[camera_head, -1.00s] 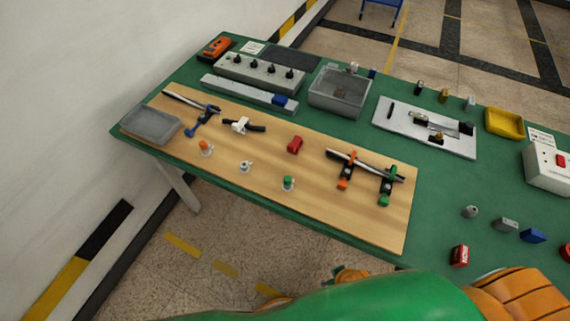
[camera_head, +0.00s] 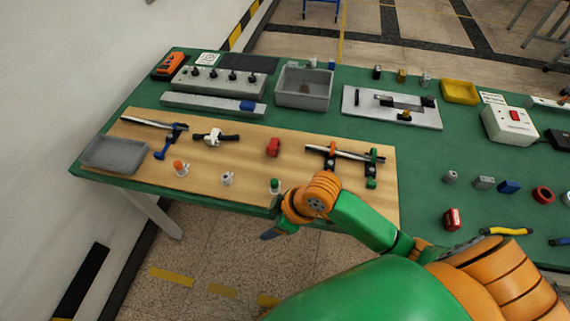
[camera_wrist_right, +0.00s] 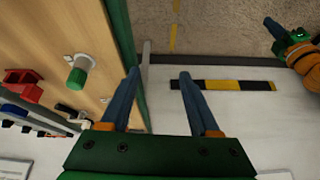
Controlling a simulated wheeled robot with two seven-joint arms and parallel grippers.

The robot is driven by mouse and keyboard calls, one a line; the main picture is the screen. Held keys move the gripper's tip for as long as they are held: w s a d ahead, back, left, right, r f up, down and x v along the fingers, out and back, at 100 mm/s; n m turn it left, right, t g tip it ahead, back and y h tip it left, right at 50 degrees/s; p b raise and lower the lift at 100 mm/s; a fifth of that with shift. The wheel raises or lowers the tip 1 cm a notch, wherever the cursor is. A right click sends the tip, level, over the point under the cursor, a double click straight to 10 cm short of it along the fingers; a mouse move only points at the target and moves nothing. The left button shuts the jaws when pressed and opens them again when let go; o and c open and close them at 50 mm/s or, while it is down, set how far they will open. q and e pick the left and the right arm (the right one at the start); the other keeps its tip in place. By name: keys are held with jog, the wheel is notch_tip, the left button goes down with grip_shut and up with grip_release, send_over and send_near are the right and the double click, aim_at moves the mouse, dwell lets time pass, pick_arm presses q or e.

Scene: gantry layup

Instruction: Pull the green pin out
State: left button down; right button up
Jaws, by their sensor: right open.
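The green pin (camera_head: 275,184) stands upright in the wooden board near its front edge, with a green cap above a pale collar. It also shows in the right wrist view (camera_wrist_right: 78,76), left of my fingers. My right gripper (camera_head: 269,235) hangs just in front of the board edge, below the pin in the head view. In the right wrist view, its two blue fingers (camera_wrist_right: 158,75) are apart with nothing between them, clear of the pin. My left gripper (camera_wrist_right: 273,27) shows only partly in the right wrist view's upper right corner; its jaw opening is unclear.
An orange-topped pin (camera_head: 181,168) and a white pin (camera_head: 228,178) stand left of the green one. A grey tray (camera_head: 114,153) is at the board's left end.

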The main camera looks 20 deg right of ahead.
aim_at(275, 181)
jog(key=w+d+r+n+g, duration=0.1)
jog(key=w+d+r+n, duration=0.2)
jog(key=w+d+r, duration=0.45)
jog(key=x, duration=0.2)
jog(key=w+x, duration=0.1)
jog(key=x, duration=0.5)
jog(key=shift+w+d+p, duration=0.25)
jog(key=shift+d+p, duration=0.05)
jog(key=shift+d, duration=0.05)
grip_shut()
